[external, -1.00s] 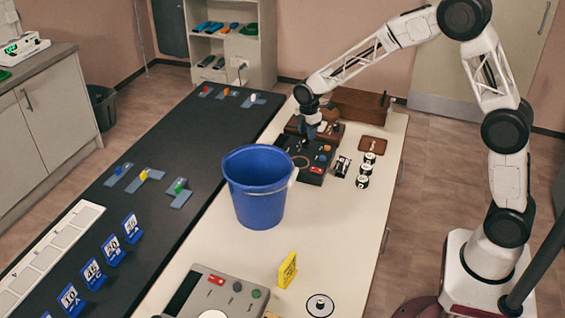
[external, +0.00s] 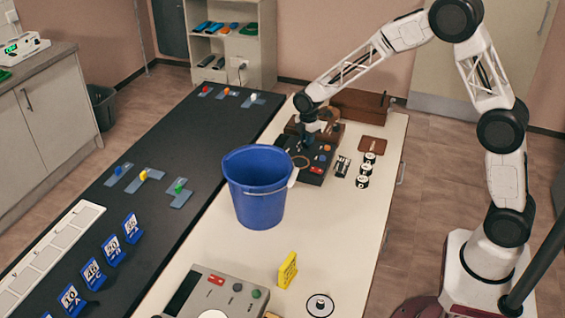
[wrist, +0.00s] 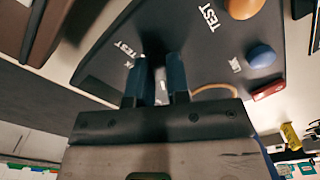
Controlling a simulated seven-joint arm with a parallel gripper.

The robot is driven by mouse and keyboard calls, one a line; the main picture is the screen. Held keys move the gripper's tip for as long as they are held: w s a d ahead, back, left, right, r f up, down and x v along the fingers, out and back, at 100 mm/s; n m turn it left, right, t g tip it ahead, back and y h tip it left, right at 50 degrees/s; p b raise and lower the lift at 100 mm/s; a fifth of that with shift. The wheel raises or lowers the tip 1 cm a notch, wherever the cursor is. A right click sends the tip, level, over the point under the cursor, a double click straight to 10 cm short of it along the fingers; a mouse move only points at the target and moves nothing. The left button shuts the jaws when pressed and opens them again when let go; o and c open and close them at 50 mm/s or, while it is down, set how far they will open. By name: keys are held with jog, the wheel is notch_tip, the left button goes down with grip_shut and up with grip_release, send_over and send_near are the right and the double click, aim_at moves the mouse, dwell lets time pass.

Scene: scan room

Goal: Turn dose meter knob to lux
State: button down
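The dark dose meter panel (external: 313,174) lies on the white table beyond the blue bucket. In the wrist view its panel (wrist: 205,70) fills the middle, with white labels: TEST in two places and a smaller one (wrist: 236,65) that may read LUX. My gripper (external: 309,141) points down at the panel's far left part. In the wrist view my gripper (wrist: 156,62) has two blue fingers a small gap apart, low over the panel. The knob is not clearly visible; the fingers may hide it. I cannot tell whether they hold anything.
An orange button (wrist: 243,8), a blue button (wrist: 262,55) and a red one (wrist: 270,90) are right of the fingers. A blue bucket (external: 258,197) stands in front of the panel. Black-and-white cylinders (external: 364,170) and a brown tray (external: 372,145) lie to its right.

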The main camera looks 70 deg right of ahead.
jog(key=shift+m, duration=0.3)
jog(key=m, duration=0.3)
jog(key=shift+s+a+m, duration=0.1)
jog(key=shift+m, duration=0.3)
jog(key=m, duration=0.3)
jog(key=shift+a+m, duration=0.1)
jog(key=shift+m, duration=0.2)
jog(key=m, duration=0.3)
jog(key=shift+s+a+m, duration=0.1)
jog(key=shift+m, duration=0.2)
jog(key=m, duration=0.4)
jog(key=shift+a, duration=0.1)
jog(key=c, duration=1.1)
grip_release()
